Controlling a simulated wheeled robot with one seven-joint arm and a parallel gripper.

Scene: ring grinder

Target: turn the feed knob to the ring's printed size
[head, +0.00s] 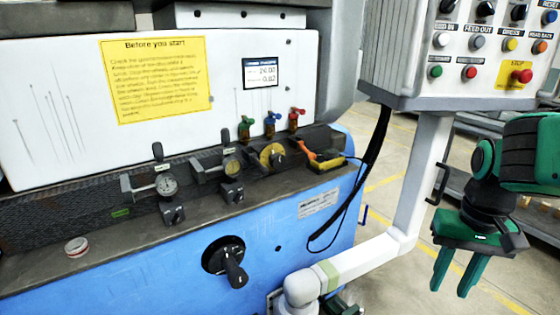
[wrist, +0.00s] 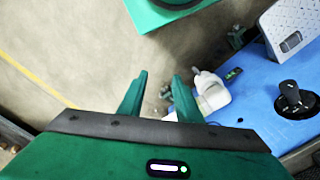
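A large black knob (head: 225,262) with a lever-like grip sits on the blue front of the machine, left of centre in the head view. It also shows at the right edge of the wrist view (wrist: 294,100). I cannot read markings around it. A small ring-shaped object (head: 76,247) with a pale rim and reddish side lies on the grey ledge at the left; its print is too small to read. My green gripper (head: 451,290) hangs at the far right, well away from the knob. Its fingers are apart and empty, also in the wrist view (wrist: 159,80).
A pale jointed arm (head: 365,258) and post stand between my gripper and the machine. Above hangs a button panel (head: 470,75). A small display (head: 262,73), dial gauges (head: 167,186), a yellow dial (head: 272,156) and coloured valves (head: 270,120) line the machine.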

